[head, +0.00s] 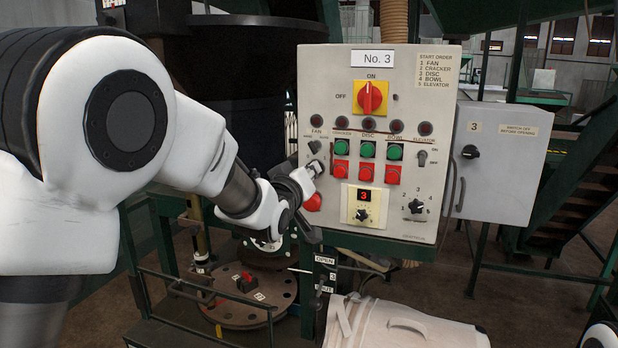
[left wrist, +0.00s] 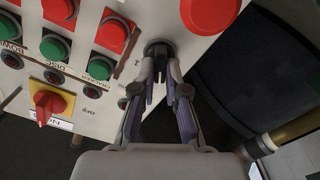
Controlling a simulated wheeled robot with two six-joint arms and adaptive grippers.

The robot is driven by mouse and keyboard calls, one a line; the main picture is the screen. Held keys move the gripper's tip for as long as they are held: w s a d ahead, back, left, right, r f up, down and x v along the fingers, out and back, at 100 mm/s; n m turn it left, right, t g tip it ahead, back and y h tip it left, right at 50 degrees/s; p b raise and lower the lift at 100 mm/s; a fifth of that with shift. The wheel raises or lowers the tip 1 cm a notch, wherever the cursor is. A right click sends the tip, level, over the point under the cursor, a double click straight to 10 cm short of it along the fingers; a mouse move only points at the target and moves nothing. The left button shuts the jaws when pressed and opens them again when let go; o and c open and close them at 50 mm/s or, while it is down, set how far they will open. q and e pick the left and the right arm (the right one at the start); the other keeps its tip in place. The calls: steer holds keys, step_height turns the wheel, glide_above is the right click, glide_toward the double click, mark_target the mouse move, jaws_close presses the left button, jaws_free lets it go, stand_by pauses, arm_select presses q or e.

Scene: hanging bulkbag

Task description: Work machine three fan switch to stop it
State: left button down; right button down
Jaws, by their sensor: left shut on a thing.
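The machine three control panel (head: 340,80) carries the sign "No. 3". Its fan switch is a black knob under the FAN label at the panel's left edge; it shows in the left wrist view (left wrist: 157,47). My left gripper (head: 314,168) is at this edge in the head view, partly covering the area around the switch. In the left wrist view my left gripper (left wrist: 162,62) is shut on the knob, one finger on each side. The knob's exact turn is hard to read behind the fingers. My right gripper is not in view.
Red and green push buttons (head: 368,150) sit just right of the gripper, and a large red button (head: 312,202) is below it. A red and yellow main switch (head: 371,98) is above. A grey cabinet (head: 510,150) stands right. A pale bag (head: 400,328) lies below.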

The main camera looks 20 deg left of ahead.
arm_select(q)
steer(key=shift+r, duration=0.4)
steer(key=c, duration=1.3)
jaws_free()
steer(key=shift+c, duration=0.2)
steer(key=shift+o, duration=0.7)
steer(key=shift+f, duration=0.25)
steer(key=s, duration=1.2)
steer(key=shift+a, duration=0.25)
steer(key=shift+f, duration=0.1)
